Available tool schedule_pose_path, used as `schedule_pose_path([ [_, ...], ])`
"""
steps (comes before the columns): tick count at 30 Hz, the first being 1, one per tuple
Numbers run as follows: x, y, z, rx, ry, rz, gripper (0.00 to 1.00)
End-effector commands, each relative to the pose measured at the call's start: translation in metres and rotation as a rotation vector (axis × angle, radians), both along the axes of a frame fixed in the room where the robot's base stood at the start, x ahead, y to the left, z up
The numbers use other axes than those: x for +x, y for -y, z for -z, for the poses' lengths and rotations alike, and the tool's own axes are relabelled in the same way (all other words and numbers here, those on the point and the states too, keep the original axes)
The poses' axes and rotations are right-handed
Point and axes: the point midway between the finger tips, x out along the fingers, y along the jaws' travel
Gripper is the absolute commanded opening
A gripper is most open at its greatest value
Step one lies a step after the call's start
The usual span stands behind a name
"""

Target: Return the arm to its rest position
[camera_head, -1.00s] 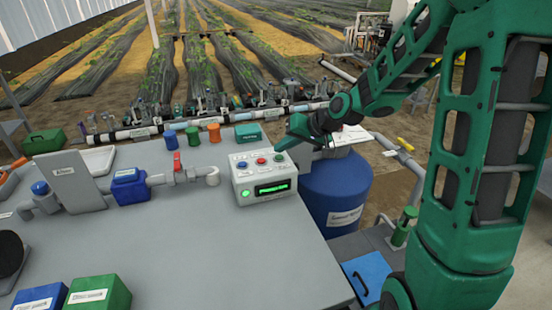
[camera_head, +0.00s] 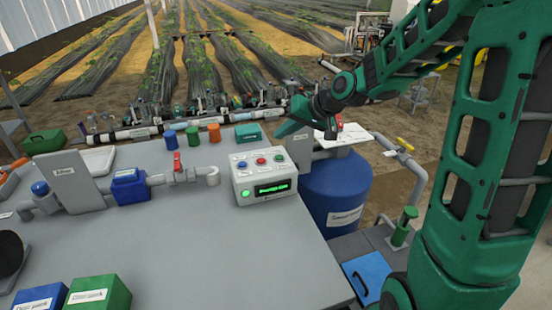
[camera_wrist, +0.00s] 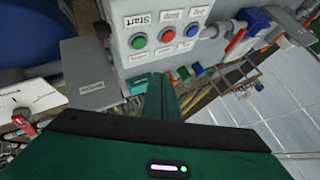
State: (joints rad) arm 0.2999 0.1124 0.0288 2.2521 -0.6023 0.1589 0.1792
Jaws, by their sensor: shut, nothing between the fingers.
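My gripper (camera_head: 288,121) is shut and empty, held in the air above and behind the control box. The white control box (camera_head: 264,181) stands on the grey bench and has blue, red and green buttons on top and a lit green display on its front. In the wrist view my shut fingers (camera_wrist: 165,97) point toward the control box (camera_wrist: 163,35), which appears upside down with its button labels. The gripper is apart from the buttons.
A blue valve box (camera_head: 130,190) and colored bottles sit on the bench. Its front middle is clear.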

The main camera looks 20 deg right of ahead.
Motion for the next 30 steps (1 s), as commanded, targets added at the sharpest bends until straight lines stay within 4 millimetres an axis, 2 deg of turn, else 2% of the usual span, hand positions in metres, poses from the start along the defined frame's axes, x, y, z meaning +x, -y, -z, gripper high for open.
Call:
schedule_pose_path([
  [15,0.0,0.0,0.0,-0.002,-0.001,0.001,0.0],
  [19,-0.014,0.012,0.002,-0.042,-0.027,0.012,0.0],
  [23,-0.055,0.045,0.005,-0.147,-0.109,0.047,0.0],
  [26,-0.104,0.078,0.008,-0.235,-0.206,0.094,0.0],
  [30,-0.18,0.119,0.01,-0.323,-0.354,0.172,0.0],
])
